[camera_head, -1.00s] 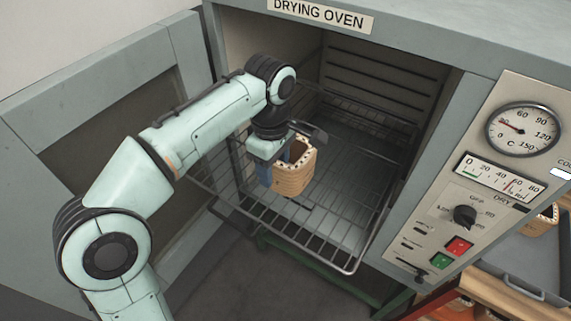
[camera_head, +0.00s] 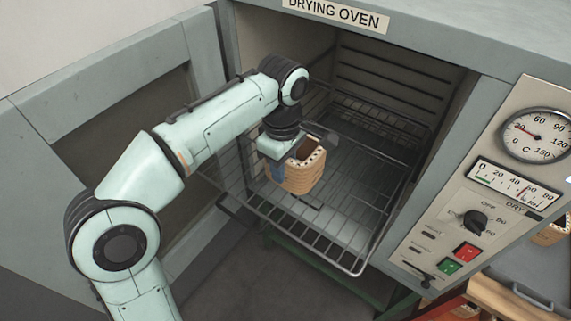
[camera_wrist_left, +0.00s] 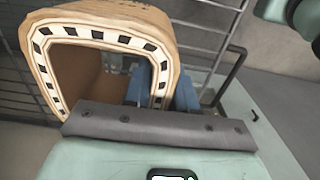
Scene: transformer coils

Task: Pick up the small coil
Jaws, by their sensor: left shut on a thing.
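The small coil (camera_head: 308,176) is a tan, hollow, rounded-square winding with a pale rim marked by dark blocks. It shows in the head view above the pulled-out wire rack of the oven. My left gripper (camera_head: 283,172) is shut on the coil's near left wall. In the left wrist view the coil (camera_wrist_left: 158,32) fills the upper left, its open end facing the camera, and blue finger parts (camera_wrist_left: 140,84) show inside and beside its wall. Whether the coil touches the rack is hard to tell. My right gripper is not in view.
The drying oven's wire rack (camera_head: 330,247) sticks out of the open chamber. The open oven door (camera_head: 100,105) stands at the left, behind my arm. The control panel (camera_head: 470,215) is at the right. A drawer or tray with another coil (camera_head: 550,233) is at the right edge.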

